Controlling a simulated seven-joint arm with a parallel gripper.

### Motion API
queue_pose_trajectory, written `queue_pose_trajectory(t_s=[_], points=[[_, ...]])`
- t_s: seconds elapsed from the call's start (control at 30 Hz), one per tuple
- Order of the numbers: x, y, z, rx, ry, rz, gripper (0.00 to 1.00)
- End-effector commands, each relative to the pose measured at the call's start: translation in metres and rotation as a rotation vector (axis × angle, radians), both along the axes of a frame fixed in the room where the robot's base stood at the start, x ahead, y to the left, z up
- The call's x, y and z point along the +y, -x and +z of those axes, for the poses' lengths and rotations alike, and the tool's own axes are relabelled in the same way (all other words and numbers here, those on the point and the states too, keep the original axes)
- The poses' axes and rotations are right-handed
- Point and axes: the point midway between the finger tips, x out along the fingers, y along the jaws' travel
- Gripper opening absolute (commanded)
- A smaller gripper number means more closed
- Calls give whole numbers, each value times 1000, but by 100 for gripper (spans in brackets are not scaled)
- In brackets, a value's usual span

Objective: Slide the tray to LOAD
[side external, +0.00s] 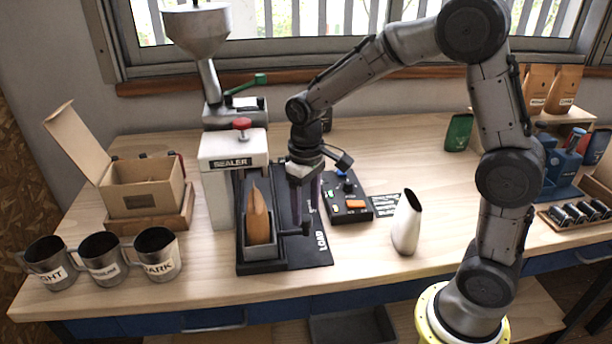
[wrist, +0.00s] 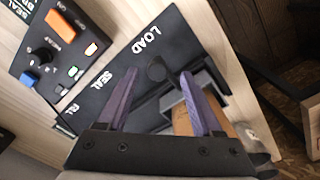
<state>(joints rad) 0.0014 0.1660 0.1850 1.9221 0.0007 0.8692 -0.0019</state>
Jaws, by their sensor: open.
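The tray (side external: 258,252) is a small dark metal holder with a brown bag (side external: 257,215) standing in it. It sits at the front end of the black track base (side external: 312,256), about level with the white LOAD label (side external: 321,241). A dark handle with a round knob (wrist: 155,68) sticks out from the tray's right side. My gripper (side external: 306,222) is open, its purple fingers pointing down at the handle. In the wrist view, the fingertips (wrist: 161,75) are either side of the knob; contact cannot be told. SEAL (wrist: 102,80) and another partly visible label follow LOAD.
The white SEALER housing (side external: 226,180) stands behind and left of the tray. A control box (side external: 347,197) with an orange button and a white vessel (side external: 407,225) are to the right. Three mugs (side external: 104,258) and an open carton (side external: 146,190) stand left.

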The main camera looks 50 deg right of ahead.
Motion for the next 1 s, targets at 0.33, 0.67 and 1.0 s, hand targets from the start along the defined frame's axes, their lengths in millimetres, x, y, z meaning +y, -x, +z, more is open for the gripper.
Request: queue_pose_trajectory(t_s=[0.33,0.67,1.0], points=[[0,-1,76,-6,-1,0,67],[1,0,110,-2,-1,0,67],[0,0,112,-2,-1,0,67]])
